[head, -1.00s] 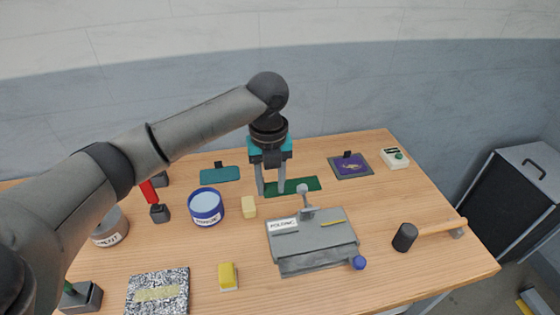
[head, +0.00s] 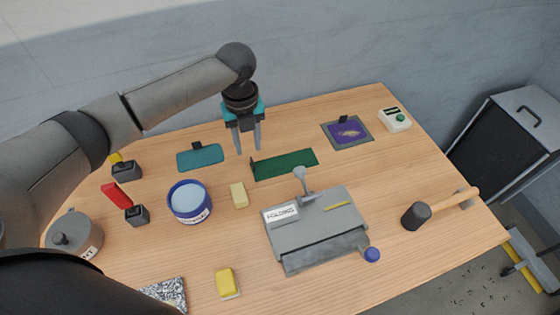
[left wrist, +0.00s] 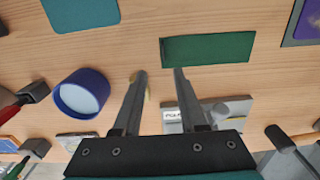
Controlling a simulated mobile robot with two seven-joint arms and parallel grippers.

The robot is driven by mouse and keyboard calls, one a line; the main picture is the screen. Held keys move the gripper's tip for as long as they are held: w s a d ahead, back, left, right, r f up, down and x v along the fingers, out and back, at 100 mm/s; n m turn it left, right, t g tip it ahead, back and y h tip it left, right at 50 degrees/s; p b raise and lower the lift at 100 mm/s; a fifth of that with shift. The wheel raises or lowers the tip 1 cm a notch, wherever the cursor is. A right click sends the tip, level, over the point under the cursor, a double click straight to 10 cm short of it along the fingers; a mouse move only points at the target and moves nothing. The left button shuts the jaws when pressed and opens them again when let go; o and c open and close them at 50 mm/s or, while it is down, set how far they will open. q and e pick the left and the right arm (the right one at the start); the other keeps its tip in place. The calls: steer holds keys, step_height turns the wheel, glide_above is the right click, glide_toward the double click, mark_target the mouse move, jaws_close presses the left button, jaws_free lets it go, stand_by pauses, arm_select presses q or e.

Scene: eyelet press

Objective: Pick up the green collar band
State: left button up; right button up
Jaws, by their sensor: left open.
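The green collar band (head: 287,164) lies flat on the table, a dark green strip with a small dark tab at its left end. It also shows in the left wrist view (left wrist: 207,49), ahead and to the right of the fingers. My left gripper (head: 248,151) is open and empty, its fingers pointing down. In the head view its fingertips show just beyond the band's left end, apart from it as far as I can tell. The left wrist view shows both fingers (left wrist: 159,74) with nothing between them. My right gripper is not in view.
A teal strip (head: 199,158) lies left of the band. A blue tub (head: 189,203), a pale yellow block (head: 239,195) and a grey press (head: 315,228) with an upright lever stand nearer. A purple patch (head: 347,132) lies on the right. Bare table surrounds the band.

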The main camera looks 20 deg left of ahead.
mark_target(252, 160)
arm_select(q)
steer(key=shift+w+d+f, duration=0.1)
steer(key=shift+w+f, duration=0.1)
steer(key=shift+f, duration=1.7)
steer(key=shift+w+d+f, duration=0.1)
steer(key=shift+w+f, duration=0.05)
steer(key=shift+f, duration=1.75)
jaws_close()
